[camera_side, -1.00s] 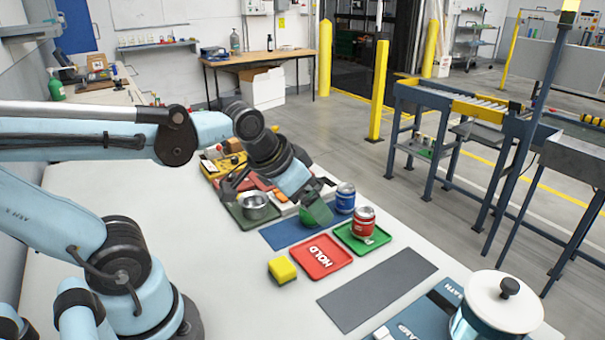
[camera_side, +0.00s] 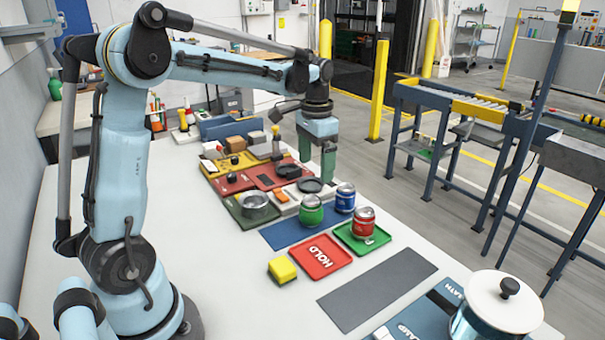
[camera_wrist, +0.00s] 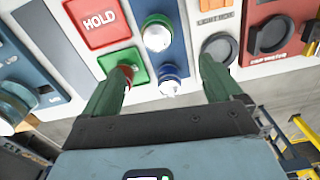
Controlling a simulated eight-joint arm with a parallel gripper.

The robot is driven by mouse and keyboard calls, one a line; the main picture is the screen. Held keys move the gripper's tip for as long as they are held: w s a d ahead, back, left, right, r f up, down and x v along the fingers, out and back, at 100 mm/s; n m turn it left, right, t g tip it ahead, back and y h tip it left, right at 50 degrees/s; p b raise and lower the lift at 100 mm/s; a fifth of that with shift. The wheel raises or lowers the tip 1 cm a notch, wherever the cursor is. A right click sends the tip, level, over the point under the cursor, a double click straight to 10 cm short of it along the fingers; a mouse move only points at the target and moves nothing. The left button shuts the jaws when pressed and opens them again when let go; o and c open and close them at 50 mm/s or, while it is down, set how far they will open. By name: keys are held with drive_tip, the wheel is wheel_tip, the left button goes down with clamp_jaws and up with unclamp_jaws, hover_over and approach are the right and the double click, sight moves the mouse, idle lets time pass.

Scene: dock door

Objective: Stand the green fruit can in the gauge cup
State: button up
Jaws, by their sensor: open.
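The green can (camera_side: 311,211) stands upright on the blue mat (camera_side: 279,235); its silver top shows in the wrist view (camera_wrist: 157,36). A black cup (camera_wrist: 270,36) sits on a red panel with a small, blurred label in the wrist view; it appears to be the gauge cup, also seen in the side view (camera_side: 287,171). A separate black ring (camera_side: 311,186) lies on the white strip. My gripper (camera_side: 328,178) points down beyond the ring, at the table's far side. Its fingers (camera_wrist: 166,64) are apart and empty, with the green can ahead of them.
A blue can (camera_side: 345,198) and a red can (camera_side: 363,224) on a green tray (camera_side: 350,239) stand close to the green can. A metal pot (camera_side: 254,202), red HOLD tray (camera_side: 321,256) and yellow block (camera_side: 282,270) are nearby.

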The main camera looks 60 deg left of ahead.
sight(312, 199)
wheel_tip(312, 199, down, 6)
drive_tip(key=shift+f, duration=0.15)
drive_tip(key=shift+s+d+f, duration=0.1)
drive_tip(key=shift+s+f, duration=0.15)
drive_tip(key=shift+f, duration=1.1)
drive_tip(key=shift+s+f, duration=0.2)
drive_tip(key=shift+f, duration=1.15)
drive_tip(key=c, duration=1.3)
drive_tip(key=shift+r, duration=0.15)
